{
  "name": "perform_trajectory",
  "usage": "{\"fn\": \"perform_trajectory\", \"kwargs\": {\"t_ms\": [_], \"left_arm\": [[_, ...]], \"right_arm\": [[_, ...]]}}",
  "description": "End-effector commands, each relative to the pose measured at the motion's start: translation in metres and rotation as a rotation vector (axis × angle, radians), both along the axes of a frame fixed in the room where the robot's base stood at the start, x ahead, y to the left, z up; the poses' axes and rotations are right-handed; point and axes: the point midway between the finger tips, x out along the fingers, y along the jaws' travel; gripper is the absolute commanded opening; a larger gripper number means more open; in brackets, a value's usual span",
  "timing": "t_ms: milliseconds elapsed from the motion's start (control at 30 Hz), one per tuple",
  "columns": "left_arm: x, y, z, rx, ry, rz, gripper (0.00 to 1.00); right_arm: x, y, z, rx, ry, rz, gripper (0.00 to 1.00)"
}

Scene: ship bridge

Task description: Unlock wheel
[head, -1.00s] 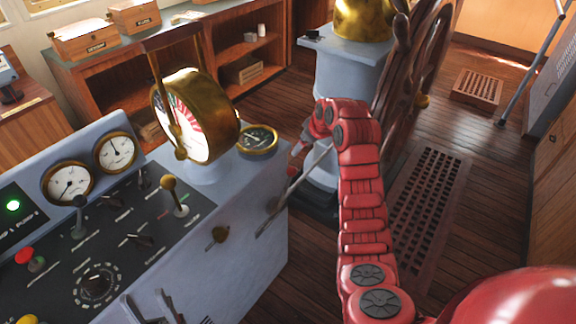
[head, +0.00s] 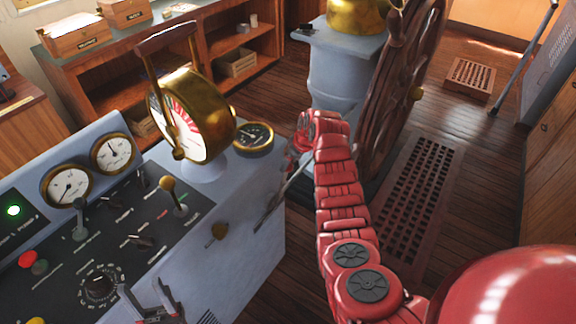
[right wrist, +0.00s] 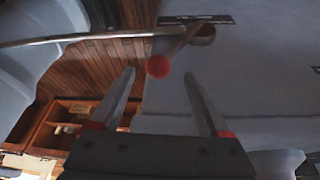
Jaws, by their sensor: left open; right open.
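The wooden ship's wheel (head: 392,110) stands upright beside the blue-grey pedestal (head: 338,75) in the head view. My right arm reaches toward the gap between pedestal and console; its gripper is mostly hidden there. In the right wrist view, my right gripper (right wrist: 159,78) is open and empty. A red ball knob (right wrist: 158,66) appears between its fingertips, at the end of a short lever with a brass-coloured mount (right wrist: 203,34). I cannot tell whether the fingers touch it. My left gripper (head: 144,292) is open and empty over the console's lower edge.
The console (head: 240,190) carries gauges, levers and a brass telegraph (head: 205,110). A grey rod (right wrist: 100,37) crosses near the knob in the right wrist view. Shelves (head: 215,45) stand at the back. A floor grating (head: 415,195) lies right of my right arm.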

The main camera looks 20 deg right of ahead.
Motion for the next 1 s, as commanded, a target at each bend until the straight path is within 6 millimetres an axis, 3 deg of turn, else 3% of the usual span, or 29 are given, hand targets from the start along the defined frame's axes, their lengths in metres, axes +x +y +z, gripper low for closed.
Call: {"fn": "perform_trajectory", "kwargs": {"t_ms": [267, 500, 1000], "left_arm": [[0.000, 0.000, 0.002, 0.000, 0.000, 0.000, 0.53], [0.000, 0.000, -0.016, 0.000, 0.000, 0.000, 0.53], [0.000, 0.000, -0.019, 0.000, 0.000, 0.000, 0.53]], "right_arm": [[0.010, 0.004, -0.023, 0.001, -0.001, -0.001, 0.79], [0.018, 0.006, -0.045, 0.006, -0.003, -0.007, 0.79], [0.020, 0.008, -0.049, -0.001, -0.004, -0.002, 0.79]]}}
